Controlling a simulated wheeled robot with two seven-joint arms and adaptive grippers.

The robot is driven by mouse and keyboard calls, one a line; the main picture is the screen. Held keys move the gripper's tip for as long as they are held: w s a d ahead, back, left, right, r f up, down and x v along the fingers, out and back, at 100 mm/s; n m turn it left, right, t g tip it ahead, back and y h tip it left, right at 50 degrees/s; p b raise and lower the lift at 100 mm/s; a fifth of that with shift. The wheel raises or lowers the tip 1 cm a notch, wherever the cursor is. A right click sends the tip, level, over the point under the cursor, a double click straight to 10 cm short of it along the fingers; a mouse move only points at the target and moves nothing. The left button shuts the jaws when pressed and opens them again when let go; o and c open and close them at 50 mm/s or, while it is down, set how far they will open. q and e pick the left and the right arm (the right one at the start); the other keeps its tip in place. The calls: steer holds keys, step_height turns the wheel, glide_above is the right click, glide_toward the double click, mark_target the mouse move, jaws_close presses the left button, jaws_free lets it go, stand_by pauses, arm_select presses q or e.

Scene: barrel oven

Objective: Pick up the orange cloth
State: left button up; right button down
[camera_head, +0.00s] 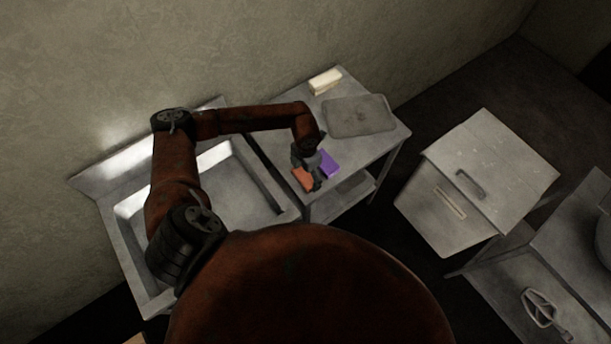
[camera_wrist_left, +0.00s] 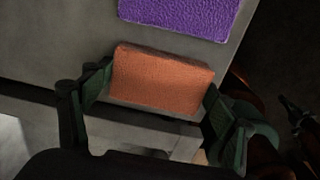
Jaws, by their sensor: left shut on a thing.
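The orange cloth (camera_wrist_left: 160,80) is a small rectangular block-like piece. In the left wrist view it lies across the space between the two fingers of my left gripper (camera_wrist_left: 158,104), with a finger at each short end. In the head view the orange cloth (camera_head: 302,178) shows at the front edge of the metal table, partly covered by my left gripper (camera_head: 314,180). My left gripper is shut on the orange cloth. Whether the cloth is clear of the table cannot be told.
A purple cloth (camera_wrist_left: 180,12) lies close beside the orange one. The metal table (camera_head: 370,150) also carries a grey tray (camera_head: 360,116) and a cream block (camera_head: 325,81). A sink (camera_head: 235,190) stands to the left, and a metal box with a handle (camera_head: 485,175) to the right.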

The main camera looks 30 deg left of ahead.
arm_select(q)
steer(key=shift+r, duration=0.5)
step_height(320, 180, up, 2)
steer(key=shift+r, duration=0.2)
steer(key=s+d+r, duration=0.2)
steer(key=r, duration=0.1)
steer(key=s+d+r, duration=0.1)
steer(key=r, duration=0.1)
steer(key=shift+d+r, duration=0.15)
steer(key=shift+d, duration=0.2)
steer(key=s+d+r+b, duration=0.1)
steer(key=s+d+r, duration=0.3)
steer(key=s+d, duration=0.2)
steer(key=shift+d+r, duration=0.15)
steer(key=shift+d, duration=0.35)
